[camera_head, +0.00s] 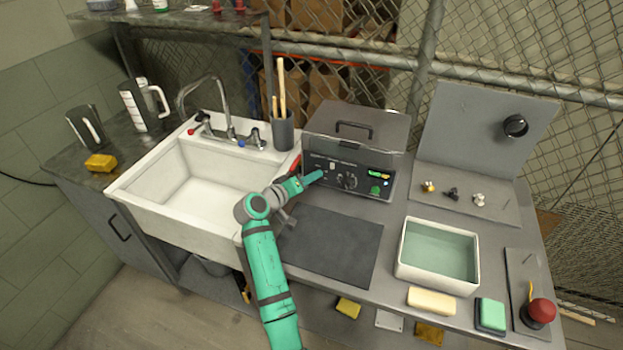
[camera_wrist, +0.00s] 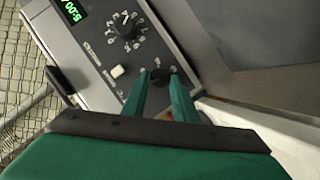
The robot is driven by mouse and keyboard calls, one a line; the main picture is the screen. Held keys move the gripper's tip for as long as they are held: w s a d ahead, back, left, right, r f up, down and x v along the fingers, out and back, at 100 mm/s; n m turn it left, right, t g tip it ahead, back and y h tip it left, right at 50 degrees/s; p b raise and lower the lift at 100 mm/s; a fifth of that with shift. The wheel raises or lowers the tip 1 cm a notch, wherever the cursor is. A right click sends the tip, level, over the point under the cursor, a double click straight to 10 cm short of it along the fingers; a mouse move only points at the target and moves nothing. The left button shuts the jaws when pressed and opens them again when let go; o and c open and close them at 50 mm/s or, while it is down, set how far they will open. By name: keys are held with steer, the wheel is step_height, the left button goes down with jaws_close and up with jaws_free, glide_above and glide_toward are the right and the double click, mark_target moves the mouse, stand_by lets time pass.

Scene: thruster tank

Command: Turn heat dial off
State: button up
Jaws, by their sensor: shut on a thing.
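The grey tank unit (camera_head: 358,130) has a dark front panel with two black dials. My gripper (camera_head: 317,175) reaches the left end of this panel. In the wrist view, my gripper's green fingers (camera_wrist: 161,84) are closed around a small black dial (camera_wrist: 160,74). The fingers partly hide it, and I cannot read its setting. A larger numbered dial (camera_wrist: 125,25) stands apart from the fingers; it is also on the panel in the head view (camera_head: 347,181). A pale switch (camera_wrist: 118,71) and a lit green display (camera_wrist: 70,10) are on the same panel.
A white sink (camera_head: 205,185) lies to the left. A dark mat (camera_head: 332,245) covers the counter before the unit. A cream tray (camera_head: 437,284), a sponge (camera_head: 431,301) and a red button (camera_head: 541,311) are to the right. A dark cup (camera_head: 283,130) stands beside the unit.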

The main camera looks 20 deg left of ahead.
steer(key=shift+f+n+h, duration=0.25)
steer(key=shift+n+h, duration=0.45)
steer(key=shift+n, duration=0.4)
steer(key=shift+t, duration=0.3)
steer(key=shift+d, duration=0.1)
steer(key=o, duration=1.1)
steer(key=shift+c, duration=0.2)
steer(key=shift+s+a+r, duration=0.15)
steer(key=shift+s+a, duration=0.2)
steer(key=shift+s, duration=0.05)
steer(key=v, duration=0.9)
steer(key=shift+s+r, duration=0.1)
steer(key=shift+s, duration=0.3)
steer(key=shift+w, duration=0.1)
